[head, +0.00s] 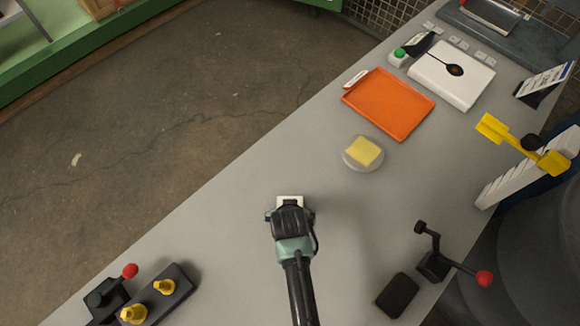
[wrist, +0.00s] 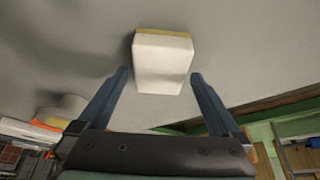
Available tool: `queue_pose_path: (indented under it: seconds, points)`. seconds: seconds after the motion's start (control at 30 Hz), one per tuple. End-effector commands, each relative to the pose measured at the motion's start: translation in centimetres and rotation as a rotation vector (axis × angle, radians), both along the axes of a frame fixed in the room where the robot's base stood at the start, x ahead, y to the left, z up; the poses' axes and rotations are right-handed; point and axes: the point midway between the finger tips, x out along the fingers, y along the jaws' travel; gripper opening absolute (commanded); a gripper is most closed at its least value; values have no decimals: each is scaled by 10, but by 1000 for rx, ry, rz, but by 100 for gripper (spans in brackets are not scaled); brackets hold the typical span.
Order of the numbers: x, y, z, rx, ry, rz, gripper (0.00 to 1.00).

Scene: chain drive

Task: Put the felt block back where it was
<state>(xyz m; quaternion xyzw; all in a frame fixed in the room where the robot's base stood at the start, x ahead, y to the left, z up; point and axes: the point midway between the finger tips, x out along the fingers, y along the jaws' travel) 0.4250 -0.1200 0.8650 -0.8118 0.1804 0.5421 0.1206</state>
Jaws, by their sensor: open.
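A white block with a yellowish-tan edge (wrist: 164,62) lies on the grey bench. In the head view only its white part (head: 290,199) shows, just beyond my gripper (head: 290,208). In the wrist view, my gripper (wrist: 159,77) is open, with the two blue fingers on either side of the block's near part and visible gaps on both sides. A dark block with a brown rim (head: 397,295) lies at the lower right of the bench. I cannot tell from the pictures which of these is felt.
A yellow block (head: 363,151) sits on a round pale dish (head: 350,164). Beyond it are an orange tray (head: 388,104) and a white plate (head: 452,74). A red-knobbed crank (head: 436,262) stands at right, a black fixture with yellow pegs (head: 158,293) at lower left.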

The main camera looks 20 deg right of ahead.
Motion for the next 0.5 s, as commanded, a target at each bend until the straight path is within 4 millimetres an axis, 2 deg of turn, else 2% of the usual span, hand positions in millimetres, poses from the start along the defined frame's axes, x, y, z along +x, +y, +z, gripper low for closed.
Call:
queue_pose_path:
  seconds: [0.03,0.3,0.5]
  points:
    - [-3,2,10,-1,-2,1,100]
    - [-19,9,52,0,-1,1,100]
    - [-27,13,74,-1,-1,1,100]
